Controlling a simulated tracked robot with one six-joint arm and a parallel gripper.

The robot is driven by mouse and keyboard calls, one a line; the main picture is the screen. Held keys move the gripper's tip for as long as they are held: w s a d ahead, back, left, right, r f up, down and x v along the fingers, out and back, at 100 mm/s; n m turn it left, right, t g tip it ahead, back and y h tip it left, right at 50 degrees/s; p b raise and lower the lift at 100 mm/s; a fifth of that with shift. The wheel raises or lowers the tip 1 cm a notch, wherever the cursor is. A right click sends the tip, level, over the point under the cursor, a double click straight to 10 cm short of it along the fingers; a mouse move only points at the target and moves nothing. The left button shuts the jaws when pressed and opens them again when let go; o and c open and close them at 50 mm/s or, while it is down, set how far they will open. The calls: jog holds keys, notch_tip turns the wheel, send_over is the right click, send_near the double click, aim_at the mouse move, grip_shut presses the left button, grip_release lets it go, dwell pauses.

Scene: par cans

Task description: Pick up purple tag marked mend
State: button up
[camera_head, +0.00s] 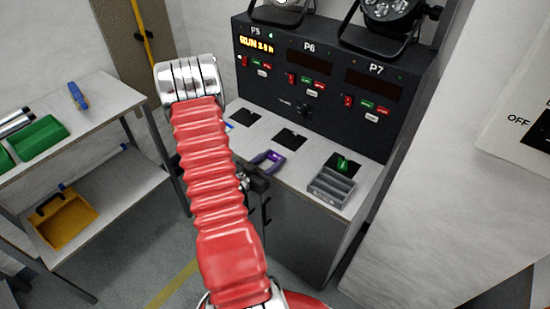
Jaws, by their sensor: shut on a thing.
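A purple tag (269,158) is at the front edge of the grey bench (312,170), below the black control panel. My gripper (262,176) is at the near side of the tag, partly behind my red arm. It is shut on the tag's near end. The lettering on the tag is too small to read. I cannot tell whether the tag is lifted clear of the bench top.
A grey divided tray (331,186) and a green tag (342,164) are to the right on the bench. The black panel (310,80) stands behind, with lamps above. A shelf table (95,112) with green bins is at left. A white wall (455,130) closes the right.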

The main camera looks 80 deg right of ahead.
jog(key=shift+r, duration=0.2)
notch_tip(320, 180, up, 10)
jog(key=shift+f, duration=0.15)
dwell(0.4)
jog(key=shift+s, duration=0.1)
dwell(0.5)
